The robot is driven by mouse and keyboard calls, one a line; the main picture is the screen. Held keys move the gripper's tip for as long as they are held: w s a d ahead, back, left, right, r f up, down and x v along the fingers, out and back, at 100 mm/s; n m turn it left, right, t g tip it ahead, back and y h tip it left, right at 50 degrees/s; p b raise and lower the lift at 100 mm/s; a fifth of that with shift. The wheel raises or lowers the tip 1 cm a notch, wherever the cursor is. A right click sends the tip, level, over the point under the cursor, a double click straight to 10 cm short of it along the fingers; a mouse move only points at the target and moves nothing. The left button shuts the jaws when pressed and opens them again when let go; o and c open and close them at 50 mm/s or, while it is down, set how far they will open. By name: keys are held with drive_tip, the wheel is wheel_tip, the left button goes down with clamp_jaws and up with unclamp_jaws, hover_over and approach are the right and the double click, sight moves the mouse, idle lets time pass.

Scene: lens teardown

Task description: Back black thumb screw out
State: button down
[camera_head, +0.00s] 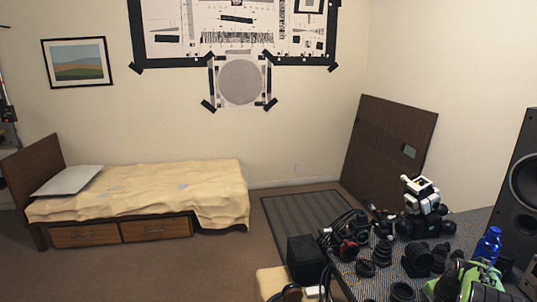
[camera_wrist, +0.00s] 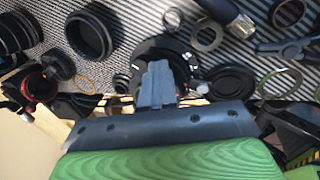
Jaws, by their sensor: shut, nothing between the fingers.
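My gripper (camera_wrist: 157,68) is shut and empty in the wrist view, its fingertips close together. The tips overlap a dark round lens part (camera_wrist: 150,45) in the picture and hide part of it; I cannot tell whether they touch it. A small dark knob (camera_wrist: 121,83) shows just left of the fingers. I cannot tell whether it is the black thumb screw, and I cannot pick that screw out for certain in either view.
Around the fingers lie a black lens ring (camera_wrist: 92,32), a black cap (camera_wrist: 232,82), metal rings (camera_wrist: 206,37) and tools. In the head view, the cluttered table (camera_head: 462,222) holds a blue bottle (camera_head: 488,245) beside a speaker (camera_head: 522,180).

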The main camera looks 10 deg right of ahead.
drive_tip(key=w+p+v, duration=0.1)
drive_tip(key=p+v, duration=0.1)
drive_tip(key=v, duration=0.3)
drive_tip(key=shift+s+d+r+p, duration=0.25)
drive_tip(key=shift+r+p, duration=0.15)
drive_tip(key=shift+r, duration=0.15)
